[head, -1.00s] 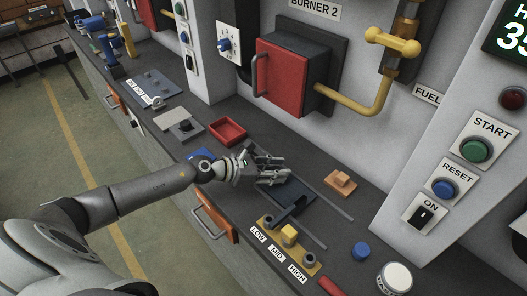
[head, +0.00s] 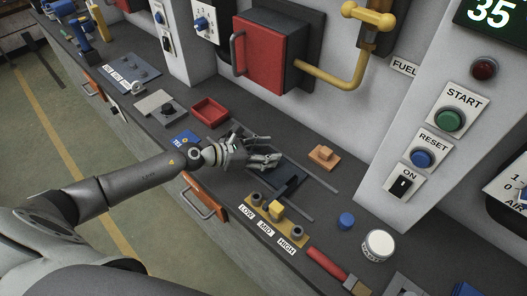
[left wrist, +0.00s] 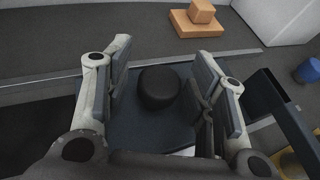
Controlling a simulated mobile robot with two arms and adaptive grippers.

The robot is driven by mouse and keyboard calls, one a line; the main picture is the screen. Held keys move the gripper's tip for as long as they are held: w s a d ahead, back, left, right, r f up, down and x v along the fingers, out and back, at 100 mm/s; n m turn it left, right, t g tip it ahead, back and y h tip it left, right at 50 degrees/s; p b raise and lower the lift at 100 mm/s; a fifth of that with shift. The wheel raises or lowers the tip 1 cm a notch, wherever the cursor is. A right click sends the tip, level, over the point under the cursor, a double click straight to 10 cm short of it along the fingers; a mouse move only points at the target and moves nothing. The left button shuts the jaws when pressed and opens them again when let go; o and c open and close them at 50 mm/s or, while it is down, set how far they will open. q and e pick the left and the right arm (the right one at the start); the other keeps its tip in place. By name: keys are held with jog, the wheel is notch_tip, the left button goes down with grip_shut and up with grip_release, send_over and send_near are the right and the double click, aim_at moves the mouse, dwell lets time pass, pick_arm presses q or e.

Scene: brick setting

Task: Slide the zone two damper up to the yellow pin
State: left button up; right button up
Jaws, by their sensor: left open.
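The damper is a dark plate (head: 289,173) on the bench with a dark arm (head: 286,187) reaching toward a yellow strip (head: 258,213) marked LOW, MID and HIGH. The yellow pin (head: 276,210) stands on the strip at MID, between two dark pegs. The arm's end is close to the pin; I cannot tell if they touch. In the left wrist view, a round black knob (left wrist: 159,87) rises from the plate between the fingers of my left gripper (left wrist: 163,75). That gripper is open around the knob, also in the head view (head: 272,154). My right gripper is not in view.
A thin metal rail (head: 312,178) runs behind the plate. An orange block (head: 322,156) lies beyond it, and a red tray (head: 210,111) to the left.

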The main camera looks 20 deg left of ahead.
pick_arm(q)
jog(key=v, duration=0.9)
jog(key=shift+s+a+r, duration=0.1)
jog(key=shift+s+a, duration=0.1)
jog(key=shift+v, duration=1.2)
jog(key=shift+r, duration=0.1)
